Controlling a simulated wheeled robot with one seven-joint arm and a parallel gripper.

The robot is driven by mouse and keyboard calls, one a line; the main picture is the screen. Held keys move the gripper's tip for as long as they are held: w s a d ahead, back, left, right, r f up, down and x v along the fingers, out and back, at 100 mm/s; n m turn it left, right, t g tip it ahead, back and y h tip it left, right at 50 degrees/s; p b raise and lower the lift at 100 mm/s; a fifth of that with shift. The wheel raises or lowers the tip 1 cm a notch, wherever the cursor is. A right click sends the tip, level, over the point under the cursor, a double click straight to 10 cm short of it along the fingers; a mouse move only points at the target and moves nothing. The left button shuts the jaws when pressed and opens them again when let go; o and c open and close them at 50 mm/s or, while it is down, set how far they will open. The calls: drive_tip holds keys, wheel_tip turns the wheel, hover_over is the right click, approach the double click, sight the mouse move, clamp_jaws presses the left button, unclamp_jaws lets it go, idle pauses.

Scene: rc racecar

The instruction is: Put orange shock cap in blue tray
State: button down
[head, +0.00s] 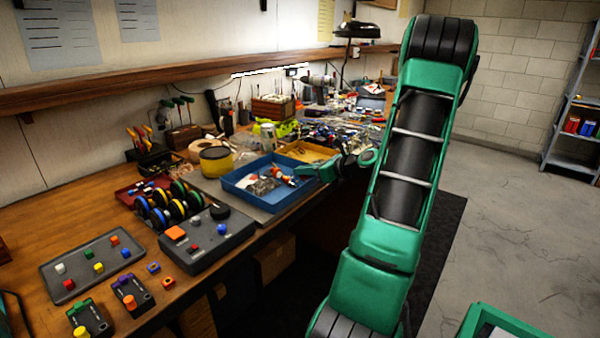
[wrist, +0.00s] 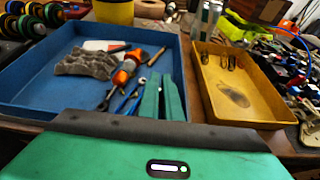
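The blue tray (head: 238,186) stands on the bench and fills the left of the wrist view (wrist: 38,100). Orange pieces (wrist: 122,77) lie in it among tools and a grey glove-like item (wrist: 86,64); I cannot tell whether one is the shock cap. Other small orange parts are a cap-like piece (head: 114,240) on the grey tray and a ring-like piece (head: 168,283) on the bench. My gripper (head: 302,171) is at the blue tray's right side. Its green fingers (wrist: 160,77) are close together over the tray's near right corner, with nothing visible between them.
A yellow tray (wrist: 262,116) stands right of the blue tray, close to my gripper. A yellow tub (head: 216,160) and black wheels (head: 160,208) are to the left. The grey parts tray (head: 60,272) is at the bench's near left. Clutter covers the far bench.

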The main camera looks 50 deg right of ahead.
drive_tip(key=c, duration=2.3)
unclamp_jaws()
drive_tip(key=shift+f, duration=0.1)
drive_tip(key=shift+o, duration=0.2)
drive_tip(key=v, duration=1.2)
